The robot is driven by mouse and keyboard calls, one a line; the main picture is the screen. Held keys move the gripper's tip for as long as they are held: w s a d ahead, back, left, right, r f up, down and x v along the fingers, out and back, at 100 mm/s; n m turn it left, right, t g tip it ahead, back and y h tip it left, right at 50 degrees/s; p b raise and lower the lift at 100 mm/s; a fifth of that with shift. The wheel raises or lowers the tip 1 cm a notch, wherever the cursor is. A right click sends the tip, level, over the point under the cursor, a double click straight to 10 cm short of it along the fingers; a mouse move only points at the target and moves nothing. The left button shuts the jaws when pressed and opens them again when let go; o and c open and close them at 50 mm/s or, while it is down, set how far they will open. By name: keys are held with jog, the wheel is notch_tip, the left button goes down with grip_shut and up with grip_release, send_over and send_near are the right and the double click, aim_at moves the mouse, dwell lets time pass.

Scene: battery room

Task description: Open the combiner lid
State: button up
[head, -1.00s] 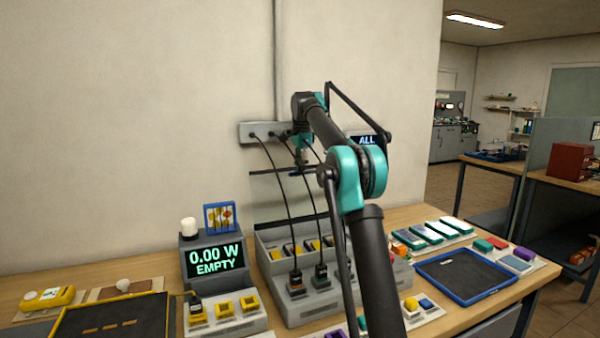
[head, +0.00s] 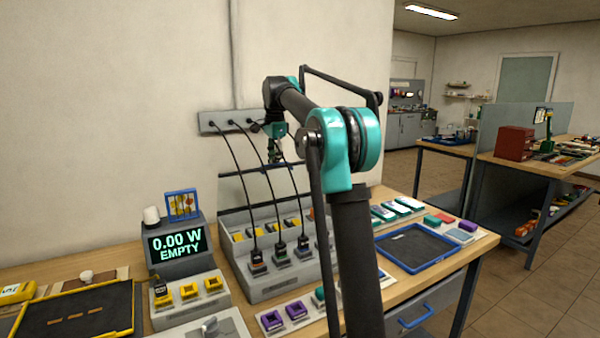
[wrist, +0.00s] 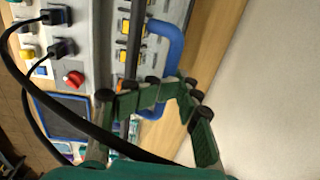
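The combiner is a grey box (head: 262,291) on the bench in the head view, with cables plugged into its front and a row of yellow parts behind. Its lid shows mainly as a dark bar (head: 240,171) above the box's back; the lid appears raised, and its exact angle is hard to tell. In the wrist view the lid's blue handle (wrist: 177,38) stands out from the dark bar. My gripper (wrist: 168,90) has its green fingers around the handle and seems closed on it. In the head view my gripper (head: 274,157) is at the bar, partly behind cables.
Black cables hang from a wall socket strip (head: 215,121) in front of the lid. A display (head: 178,244) reading 0.00 W, EMPTY stands left of the combiner. A blue-rimmed tray (head: 447,266) lies right. A red knob (wrist: 73,78) shows in the wrist view.

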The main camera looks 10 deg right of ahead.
jog(key=s+d+f+t, duration=0.1)
jog(key=s+d+f, duration=0.3)
jog(key=s+f, duration=0.8)
jog(key=s+r, duration=0.2)
jog(key=r, duration=0.5)
jog(key=s+d+r+n, duration=0.1)
jog(key=s+r, duration=0.1)
jog(key=r, duration=0.5)
jog(key=shift+s+r+t, duration=0.25)
jog(key=shift+s+t, duration=0.05)
